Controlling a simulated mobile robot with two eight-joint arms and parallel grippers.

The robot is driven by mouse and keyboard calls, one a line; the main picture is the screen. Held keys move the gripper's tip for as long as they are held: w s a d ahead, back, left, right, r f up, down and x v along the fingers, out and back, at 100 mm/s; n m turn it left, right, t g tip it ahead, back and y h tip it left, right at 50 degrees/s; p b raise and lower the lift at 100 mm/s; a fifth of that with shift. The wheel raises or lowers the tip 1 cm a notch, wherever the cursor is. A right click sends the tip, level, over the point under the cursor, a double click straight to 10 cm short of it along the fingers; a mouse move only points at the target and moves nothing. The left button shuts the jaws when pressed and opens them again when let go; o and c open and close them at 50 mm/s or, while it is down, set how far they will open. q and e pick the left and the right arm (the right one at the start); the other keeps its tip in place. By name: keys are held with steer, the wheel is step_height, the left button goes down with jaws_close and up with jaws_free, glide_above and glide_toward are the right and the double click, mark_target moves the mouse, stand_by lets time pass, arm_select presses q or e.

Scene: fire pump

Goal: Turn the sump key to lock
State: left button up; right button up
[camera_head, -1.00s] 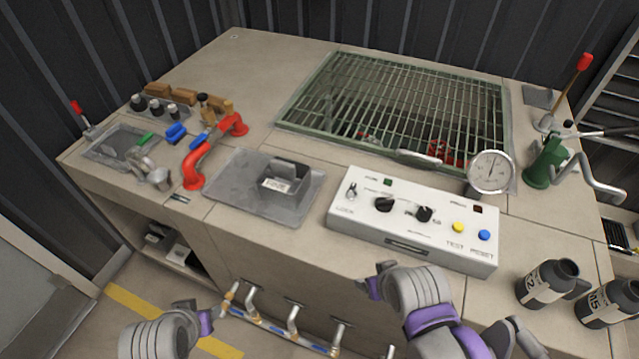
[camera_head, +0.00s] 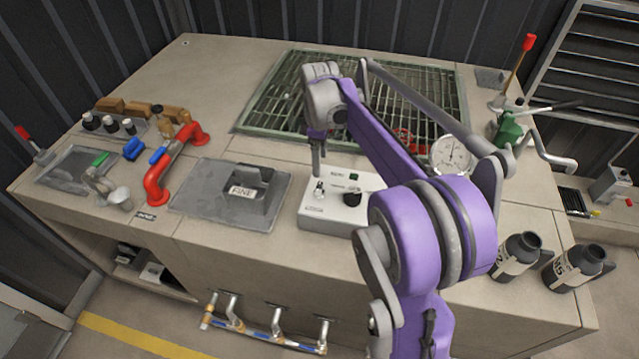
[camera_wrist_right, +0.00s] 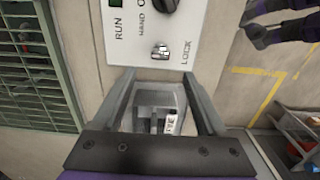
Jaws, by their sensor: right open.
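The white control panel (camera_head: 335,212) sits on the bench, its right part hidden behind my right arm. The small metal sump key (camera_head: 318,188) stands in the panel's left end, near the LOCK label. In the right wrist view the key (camera_wrist_right: 160,50) shows beside the words HAND and LOCK. My right gripper (camera_head: 318,167) points down just above the key. In the wrist view the right gripper (camera_wrist_right: 162,80) has its two fingers apart with nothing held between them; the key lies just beyond the tips. My left gripper is out of view.
A grey plate with a block marked FINE (camera_head: 243,192) lies left of the panel. A red pipe (camera_head: 160,180) stands farther left. A green-framed grating (camera_head: 290,90) lies behind, and a round gauge (camera_head: 452,156) to the right. Two dark bottles (camera_head: 516,257) stand at the right edge.

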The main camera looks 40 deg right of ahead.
mark_target(319, 185)
step_height(319, 185, down, 10)
steer(key=shift+f, duration=0.1)
stand_by(0.4)
jaws_close()
